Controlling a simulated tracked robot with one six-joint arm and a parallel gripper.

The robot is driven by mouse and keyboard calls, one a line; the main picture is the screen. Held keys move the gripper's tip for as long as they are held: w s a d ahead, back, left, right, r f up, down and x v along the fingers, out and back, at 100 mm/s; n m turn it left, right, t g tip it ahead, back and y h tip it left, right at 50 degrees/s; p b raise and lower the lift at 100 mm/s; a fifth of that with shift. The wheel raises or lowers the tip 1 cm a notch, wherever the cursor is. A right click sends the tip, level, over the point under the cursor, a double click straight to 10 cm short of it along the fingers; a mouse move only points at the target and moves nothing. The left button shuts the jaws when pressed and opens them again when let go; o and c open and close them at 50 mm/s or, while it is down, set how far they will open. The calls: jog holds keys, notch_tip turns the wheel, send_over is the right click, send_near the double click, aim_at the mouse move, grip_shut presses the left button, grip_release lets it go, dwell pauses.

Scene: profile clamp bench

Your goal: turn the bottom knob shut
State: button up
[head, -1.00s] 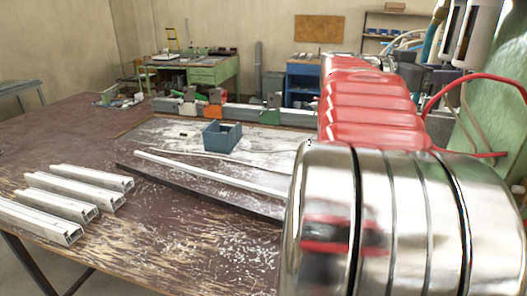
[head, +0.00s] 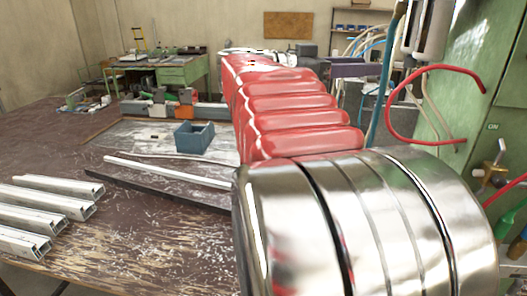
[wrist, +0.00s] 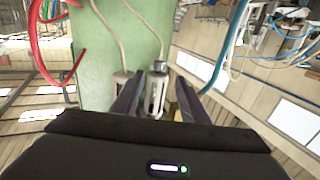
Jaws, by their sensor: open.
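A green cabinet (head: 480,75) stands at the right in the head view, marked ON. A brass valve fitting (head: 496,162) sits on its face, with a green part (head: 506,222) lower at the right edge. I cannot tell which of these is the bottom knob. In the wrist view my gripper (wrist: 160,88) is open, its two dark fingers pointing toward the green cabinet (wrist: 115,40). A clear-bowled cylinder (wrist: 158,96) shows between the fingers, with no visible grip on it.
A red hose (head: 393,110) loops out beside the cabinet, and a blue hose (head: 385,75) hangs next to it. Pale cylinders (head: 425,32) hang at the top right. The brown bench (head: 130,215) holds aluminium profiles (head: 45,205) and a blue box (head: 194,138).

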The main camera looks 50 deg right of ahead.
jog(key=w+a+f+n+t+y, duration=0.2)
jog(key=w+a+f+n+t, duration=0.2)
jog(key=f, duration=0.5)
jog(key=w+a+f+n+t+y, duration=0.2)
jog(key=a+f+n+t, duration=0.3)
jog(key=a+f+n, duration=0.3)
jog(key=shift+w+a+f, duration=0.4)
jog(key=shift+w+a, duration=0.4)
jog(key=shift+w, duration=0.05)
jog(key=w+a+f+n+t+y, duration=0.2)
jog(key=a+f+n+y, duration=0.1)
jog(key=a+f+n, duration=0.3)
jog(key=w+a+f+n+t+y, duration=0.2)
jog(key=a+f+n+t+y, duration=0.1)
jog(key=a+f, duration=0.45)
jog(key=s+a+f+n+t+y, duration=0.1)
jog(key=a+n+y, duration=0.1)
jog(key=a, duration=0.7)
jog(key=a+f+n+t+y, duration=0.1)
jog(key=a+f+n+y, duration=0.1)
jog(key=a, duration=0.7)
jog(key=shift+s, duration=0.35)
